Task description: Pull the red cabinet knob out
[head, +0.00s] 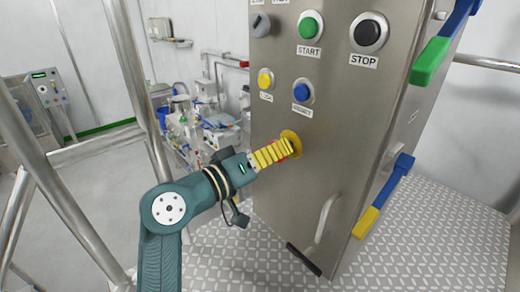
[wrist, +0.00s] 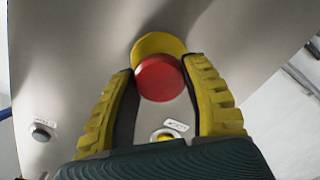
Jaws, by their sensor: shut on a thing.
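The red knob (wrist: 160,78) is a round red mushroom head in front of a yellow disc (wrist: 158,44) on the steel cabinet's front. My gripper (wrist: 161,70) has its yellow ribbed fingers on either side of the knob, shut on it. In the head view, my gripper (head: 288,147) reaches the cabinet face (head: 290,195) at the yellow disc (head: 291,138), below the push buttons. There the fingers hide nearly all of the knob. I cannot tell how far the knob stands out from the panel.
Above the knob are a yellow button (head: 265,79), a blue button (head: 303,92), a green START button (head: 310,26) and a black STOP button (head: 369,32). A curved door handle (head: 326,217) is lower right. Metal rails (head: 60,152) stand at left.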

